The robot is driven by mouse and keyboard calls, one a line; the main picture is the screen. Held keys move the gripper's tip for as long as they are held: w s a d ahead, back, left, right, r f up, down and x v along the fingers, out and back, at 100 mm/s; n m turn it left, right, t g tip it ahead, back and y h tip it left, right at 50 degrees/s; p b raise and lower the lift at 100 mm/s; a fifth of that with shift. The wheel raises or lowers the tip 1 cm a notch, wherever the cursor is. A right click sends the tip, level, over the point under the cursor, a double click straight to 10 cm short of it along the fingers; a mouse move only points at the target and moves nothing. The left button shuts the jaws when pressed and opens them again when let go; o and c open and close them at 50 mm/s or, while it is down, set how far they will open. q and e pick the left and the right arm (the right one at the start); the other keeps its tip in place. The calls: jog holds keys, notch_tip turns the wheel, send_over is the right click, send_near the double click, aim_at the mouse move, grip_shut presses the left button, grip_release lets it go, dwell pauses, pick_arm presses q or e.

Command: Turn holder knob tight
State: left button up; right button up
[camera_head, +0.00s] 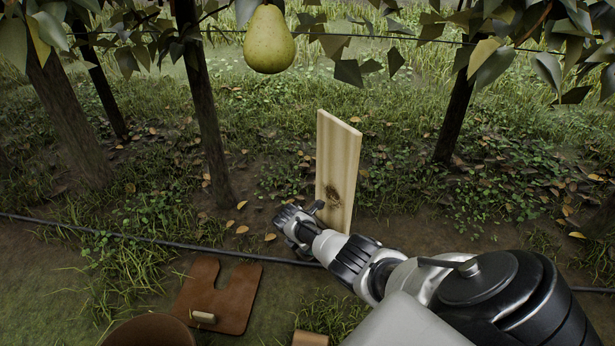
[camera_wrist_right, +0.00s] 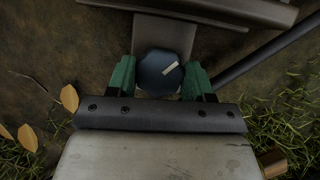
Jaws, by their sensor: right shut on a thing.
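A round dark blue knob with a pale pointer line (camera_wrist_right: 160,72) sits between the green fingers of my right gripper (camera_wrist_right: 159,77) in the right wrist view. The right gripper is shut on the knob, one finger on each side. The pale line slants up to the right. Behind the knob is a grey metal bracket (camera_wrist_right: 165,28), part of the holder. In the head view my right gripper (camera_head: 298,224) is low, in front of an upright wooden board (camera_head: 338,160); the knob is hidden there. My left gripper is out of view.
A yellow-green pear (camera_head: 269,40) hangs above among leaves. A thin dark hose (camera_head: 150,240) crosses the ground. A brown notched leather piece (camera_head: 222,292) and the rim of a brown round container (camera_head: 150,330) are at lower left. Tree trunks (camera_head: 205,110) stand behind.

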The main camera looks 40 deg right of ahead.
jog(key=m+g+b, duration=0.1)
jog(key=m, duration=0.1)
jog(key=m+b, duration=0.1)
jog(key=m, duration=0.1)
jog(key=shift+w+f+m+g+y, duration=0.1)
jog(key=shift+f+m+g+y, duration=0.1)
jog(key=shift+m+g+y, duration=0.15)
jog(key=m+g+b, duration=0.1)
jog(key=m+b, duration=0.1)
jog(key=m, duration=0.1)
jog(key=shift+y, duration=0.35)
jog(key=shift+r+m+g+b, duration=0.15)
jog(key=shift+m+g+b, duration=0.1)
jog(key=shift+m+b, duration=0.6)
jog(key=shift+y, duration=0.3)
jog(key=o, duration=0.9)
jog(key=shift+r, duration=0.1)
